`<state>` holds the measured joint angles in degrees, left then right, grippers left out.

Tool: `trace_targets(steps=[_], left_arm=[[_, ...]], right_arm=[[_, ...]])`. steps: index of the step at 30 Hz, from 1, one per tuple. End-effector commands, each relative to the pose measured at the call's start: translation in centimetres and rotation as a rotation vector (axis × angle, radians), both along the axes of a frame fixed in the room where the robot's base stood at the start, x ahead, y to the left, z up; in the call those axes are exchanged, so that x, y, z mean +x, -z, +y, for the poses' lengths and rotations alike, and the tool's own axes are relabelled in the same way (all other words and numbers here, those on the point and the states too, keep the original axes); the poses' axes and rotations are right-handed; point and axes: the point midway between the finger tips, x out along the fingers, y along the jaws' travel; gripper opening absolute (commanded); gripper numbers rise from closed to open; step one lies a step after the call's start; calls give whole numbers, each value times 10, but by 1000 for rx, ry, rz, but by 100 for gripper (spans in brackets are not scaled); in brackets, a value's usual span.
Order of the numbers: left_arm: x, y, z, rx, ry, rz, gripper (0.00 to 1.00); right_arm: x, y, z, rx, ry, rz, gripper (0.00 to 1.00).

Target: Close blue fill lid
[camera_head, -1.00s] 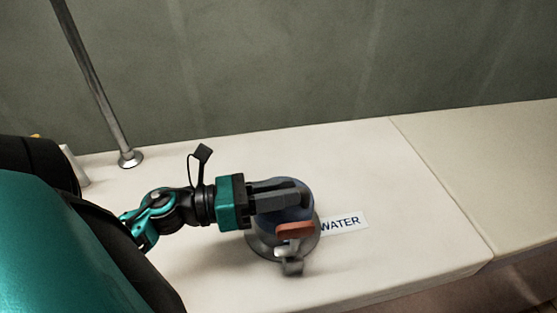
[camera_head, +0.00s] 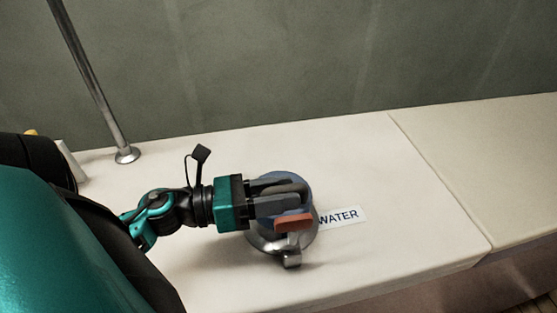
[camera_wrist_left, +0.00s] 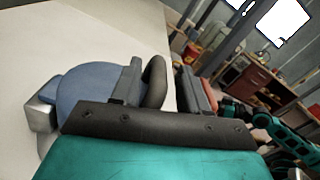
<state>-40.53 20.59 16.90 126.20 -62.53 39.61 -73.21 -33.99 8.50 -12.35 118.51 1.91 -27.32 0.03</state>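The round blue fill lid (camera_head: 268,179) sits over a metal deck fitting (camera_head: 262,243) beside a WATER label (camera_head: 343,216). It carries a dark grey raised handle (camera_wrist_left: 155,80).
The white deck top (camera_head: 400,200) is clear to the right of the fitting, up to its near edge. A metal pole (camera_head: 95,90) stands at the back left, before a grey wall. A black cap on a cord (camera_head: 200,153) shows behind my left wrist.

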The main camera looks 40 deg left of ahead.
Motion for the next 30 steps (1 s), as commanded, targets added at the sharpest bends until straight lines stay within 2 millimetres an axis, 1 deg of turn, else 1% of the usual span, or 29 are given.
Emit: trace_targets(steps=[7,11,14,24,27,30], left_arm=[[1,-1,1,3,-3,-5,44],[-5,-1,6,3,-4,-3,44],[-16,1,15,2,-6,-1,44],[-75,0,61,1,-5,3,44],[-87,0,71,2,-4,2,44],[-95,0,77,1,-3,1,44]], right_arm=[[0,0,0,-1,1,0,44],[0,1,0,-1,1,0,44],[0,3,-1,-1,1,0,44],[0,6,-1,-1,1,1,44],[0,6,-1,-2,0,1,44],[0,6,-1,-2,0,0,44]])
